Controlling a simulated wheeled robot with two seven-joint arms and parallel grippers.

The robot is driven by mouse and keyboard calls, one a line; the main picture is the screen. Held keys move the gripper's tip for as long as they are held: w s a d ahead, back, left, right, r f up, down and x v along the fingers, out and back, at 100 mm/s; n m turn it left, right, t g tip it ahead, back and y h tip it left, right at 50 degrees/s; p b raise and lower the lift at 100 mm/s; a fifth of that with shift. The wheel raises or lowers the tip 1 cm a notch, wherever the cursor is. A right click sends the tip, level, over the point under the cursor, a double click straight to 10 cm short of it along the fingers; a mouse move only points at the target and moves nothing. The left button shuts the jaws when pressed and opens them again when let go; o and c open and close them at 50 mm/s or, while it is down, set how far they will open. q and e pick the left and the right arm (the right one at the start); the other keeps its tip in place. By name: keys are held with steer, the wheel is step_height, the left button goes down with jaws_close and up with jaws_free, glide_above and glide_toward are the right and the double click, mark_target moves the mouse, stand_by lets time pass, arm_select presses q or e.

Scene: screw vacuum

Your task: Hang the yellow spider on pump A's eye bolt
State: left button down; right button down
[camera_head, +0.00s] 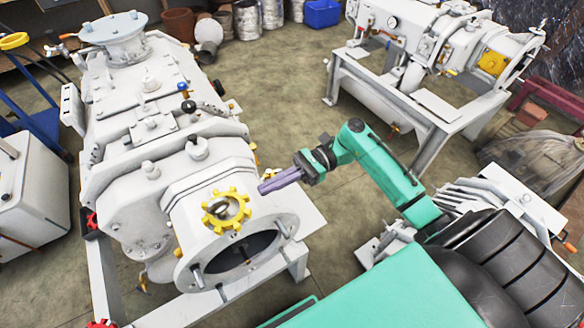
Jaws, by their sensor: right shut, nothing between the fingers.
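The yellow spider (235,224), a toothed ring, is on top of the front end of the large white pump (135,130). It surrounds a grey metal eye bolt (221,206), which shows in its open middle. I cannot tell whether the spider rests on the bolt or on the casing. My right gripper (264,187) has purple fingers, shut and empty. It is just right of the spider and apart from it in the picture. My left gripper is not in view.
The pump's open round flange (285,222) with studs faces the front. A second white pump (430,45) stands on a frame at the upper right. A white cabinet (30,190) is at the left. Bare floor (300,100) lies between the pumps.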

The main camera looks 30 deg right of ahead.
steer(key=shift+a, duration=1.05)
steer(key=shift+s+a+p, duration=0.1)
steer(key=shift+a+p, duration=1)
steer(key=shift+p, duration=0.05)
